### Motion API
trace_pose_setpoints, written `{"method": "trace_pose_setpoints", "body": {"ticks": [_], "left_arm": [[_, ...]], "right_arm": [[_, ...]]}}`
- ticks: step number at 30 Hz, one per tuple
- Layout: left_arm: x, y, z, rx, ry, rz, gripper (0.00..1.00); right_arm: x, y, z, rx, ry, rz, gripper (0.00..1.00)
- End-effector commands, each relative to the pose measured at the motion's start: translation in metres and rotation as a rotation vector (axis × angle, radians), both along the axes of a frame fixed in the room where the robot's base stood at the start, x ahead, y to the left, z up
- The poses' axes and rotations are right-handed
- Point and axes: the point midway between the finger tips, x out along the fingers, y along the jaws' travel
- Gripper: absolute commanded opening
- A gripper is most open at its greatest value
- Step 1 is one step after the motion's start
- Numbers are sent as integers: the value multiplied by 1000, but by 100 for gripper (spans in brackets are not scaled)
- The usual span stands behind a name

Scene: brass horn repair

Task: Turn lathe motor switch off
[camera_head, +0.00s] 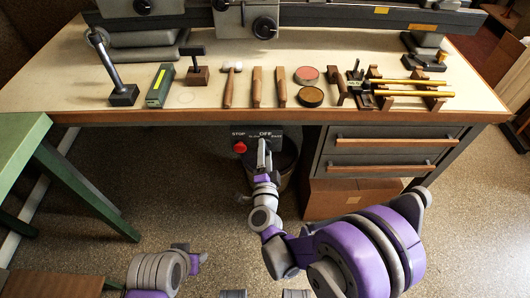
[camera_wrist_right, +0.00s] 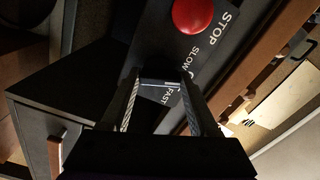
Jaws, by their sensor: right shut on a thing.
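The lathe motor switch panel (camera_head: 259,133) is a dark box under the bench's front edge, with STOP and OFF lettering. Its red stop button (camera_head: 239,147) is at the left; the button also shows at the top of the right wrist view (camera_wrist_right: 193,14). In that view the panel carries STOP, SLOW and FAST lettering. My right gripper (camera_head: 264,148) is at the panel, right of the button. In the wrist view its fingers (camera_wrist_right: 160,98) are shut on the switch lever, which is mostly hidden and dim. The lever's exact position is unclear.
The wooden bench (camera_head: 60,85) holds the lathe (camera_head: 330,14) and a row of tools. A drawer unit (camera_head: 385,152) is right of the panel, with a cardboard box (camera_head: 345,199) below. A dark bin (camera_head: 284,160) stands behind my gripper. A green table (camera_head: 25,150) is at left.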

Motion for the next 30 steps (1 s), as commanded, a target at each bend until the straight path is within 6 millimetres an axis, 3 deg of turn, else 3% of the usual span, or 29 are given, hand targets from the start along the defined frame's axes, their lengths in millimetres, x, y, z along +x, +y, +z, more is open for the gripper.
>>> {"method": "trace_pose_setpoints", "body": {"ticks": [15,30], "left_arm": [[1,0,-5,0,1,0,48],[1,0,-5,0,1,0,48]], "right_arm": [[0,-1,0,310,1,1,6],[0,-1,0,357,1,1,6]]}}
